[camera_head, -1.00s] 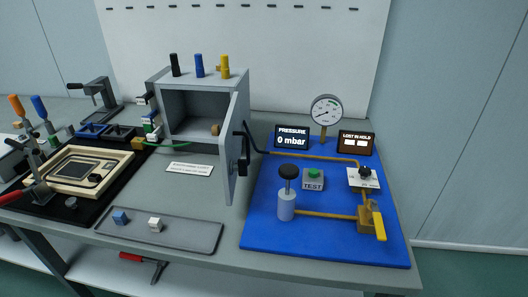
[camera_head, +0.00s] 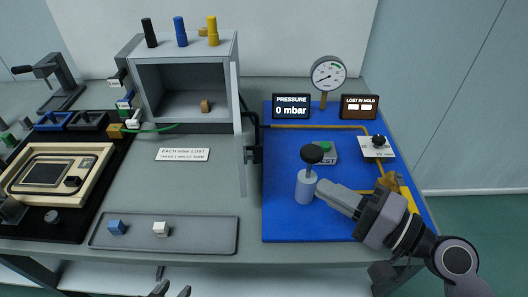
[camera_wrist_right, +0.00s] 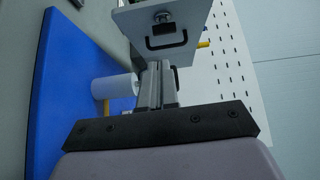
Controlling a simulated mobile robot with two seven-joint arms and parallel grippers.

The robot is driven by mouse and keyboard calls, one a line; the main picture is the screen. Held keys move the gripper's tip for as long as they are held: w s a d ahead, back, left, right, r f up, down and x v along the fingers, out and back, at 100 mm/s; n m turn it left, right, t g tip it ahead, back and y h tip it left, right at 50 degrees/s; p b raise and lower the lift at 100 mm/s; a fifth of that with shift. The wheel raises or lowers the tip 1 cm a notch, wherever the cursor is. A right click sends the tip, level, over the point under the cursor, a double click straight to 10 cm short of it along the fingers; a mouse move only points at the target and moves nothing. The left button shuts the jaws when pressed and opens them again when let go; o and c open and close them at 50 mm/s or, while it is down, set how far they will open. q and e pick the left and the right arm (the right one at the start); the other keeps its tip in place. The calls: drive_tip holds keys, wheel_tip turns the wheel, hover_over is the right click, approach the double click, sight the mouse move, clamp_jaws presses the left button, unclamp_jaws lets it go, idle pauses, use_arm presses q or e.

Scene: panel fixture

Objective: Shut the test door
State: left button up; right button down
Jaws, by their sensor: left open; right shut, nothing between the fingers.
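The grey test box (camera_head: 186,50) stands open at the back of the bench. Its door (camera_head: 241,130) hangs on the right side, swung out toward me and seen nearly edge-on. A black handle (camera_head: 254,155) sits on the door's right face. In the right wrist view the door (camera_wrist_right: 190,14) and its handle (camera_wrist_right: 166,40) show beyond the fingers. My right gripper (camera_head: 322,188) is shut and empty, beside the pump cylinder (camera_head: 304,190), right of the door and apart from it. My left gripper (camera_head: 170,291) is open, only its fingertips showing at the bottom edge.
The blue board (camera_head: 285,226) carries the pump with its black knob, a test button (camera_head: 325,147), a gauge (camera_head: 328,73) and yellow pipes. A grey tray (camera_head: 196,240) with two small cubes lies in front of the box. A small brown piece (camera_head: 205,105) is inside the box.

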use_arm(q)
drive_tip(key=shift+w+a+r+p, duration=0.1)
drive_tip(key=shift+r+p, duration=0.5)
drive_tip(key=shift+w+a+r+p, duration=0.1)
drive_tip(key=shift+r+p, duration=0.45)
drive_tip(key=shift+r, duration=0.05)
use_arm(e)
drive_tip(key=x, duration=1)
drive_tip(key=shift+w+a, duration=0.15)
drive_tip(key=shift+w, duration=0.05)
use_arm(q)
drive_tip(key=shift+s+a, duration=0.1)
drive_tip(key=shift+s, duration=0.05)
use_arm(e)
drive_tip(key=shift+a+t, duration=0.15)
drive_tip(key=shift+t, duration=0.15)
